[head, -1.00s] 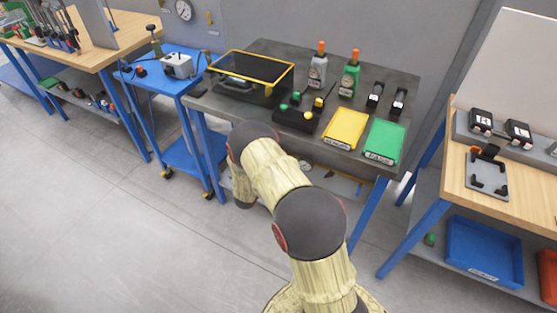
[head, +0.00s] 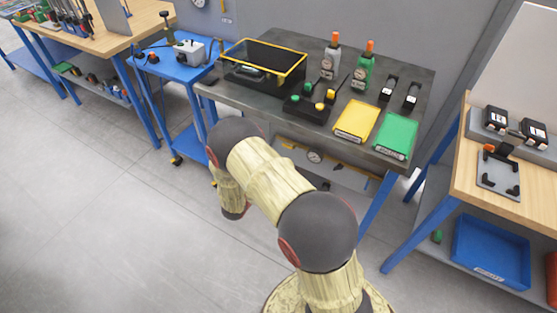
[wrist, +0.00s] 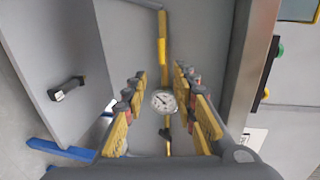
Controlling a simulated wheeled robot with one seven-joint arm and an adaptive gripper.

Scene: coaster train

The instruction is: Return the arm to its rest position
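My arm (head: 268,178) reaches up from the bottom of the head view and bends over in front of the dark workbench. Its far end points down in the head view, and my gripper is hidden there behind the arm. In the wrist view my gripper (wrist: 164,110) shows two yellow-padded fingers spread wide apart. Nothing is held between them. A round white dial gauge (wrist: 164,102) shows between the fingers, beyond them and apart from them.
The dark workbench (head: 230,93) holds a yellow-rimmed case (head: 262,62), a yellow tray (head: 354,121) and a green tray (head: 396,136). A blue cart (head: 172,68) stands left, a wooden bench (head: 462,188) right. Open floor (head: 90,190) lies to the left.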

